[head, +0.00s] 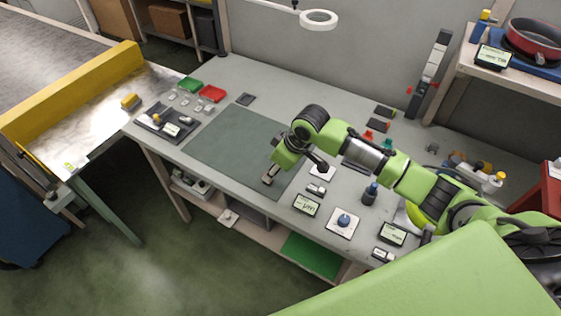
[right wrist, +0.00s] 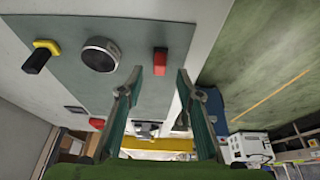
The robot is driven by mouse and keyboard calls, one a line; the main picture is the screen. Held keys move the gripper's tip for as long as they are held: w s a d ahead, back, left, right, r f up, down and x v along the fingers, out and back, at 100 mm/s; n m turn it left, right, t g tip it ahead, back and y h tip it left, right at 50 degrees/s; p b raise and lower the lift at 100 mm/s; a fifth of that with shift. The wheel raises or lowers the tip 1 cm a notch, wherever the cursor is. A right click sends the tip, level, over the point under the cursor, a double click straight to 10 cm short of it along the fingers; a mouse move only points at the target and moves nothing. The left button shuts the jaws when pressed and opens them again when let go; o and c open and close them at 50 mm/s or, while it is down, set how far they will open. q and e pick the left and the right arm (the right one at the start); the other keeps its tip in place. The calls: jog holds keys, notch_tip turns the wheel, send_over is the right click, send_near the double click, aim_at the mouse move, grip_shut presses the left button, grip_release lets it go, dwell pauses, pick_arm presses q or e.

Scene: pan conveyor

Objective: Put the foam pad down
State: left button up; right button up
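I cannot identify the foam pad with certainty. A small flat dark square (head: 246,99) lies beyond the back left corner of the grey-green mat (head: 228,140). My right gripper (head: 268,178) is low over the front right part of the mat. My left gripper is not in view.
A dark tray (head: 153,128) with parts, a green bin (head: 190,84) and a red bin (head: 212,93) stand left of the mat. The conveyor's yellow guard (head: 70,92) is farther left. Small displays (head: 306,205) and parts crowd the right side. Much of the mat is clear.

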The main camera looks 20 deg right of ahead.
jog(key=v, duration=0.6)
jog(key=shift+r+b, duration=0.3)
jog(key=shift+r, duration=0.05)
jog(key=shift+s+f, duration=0.1)
jog(key=shift+s, duration=0.05)
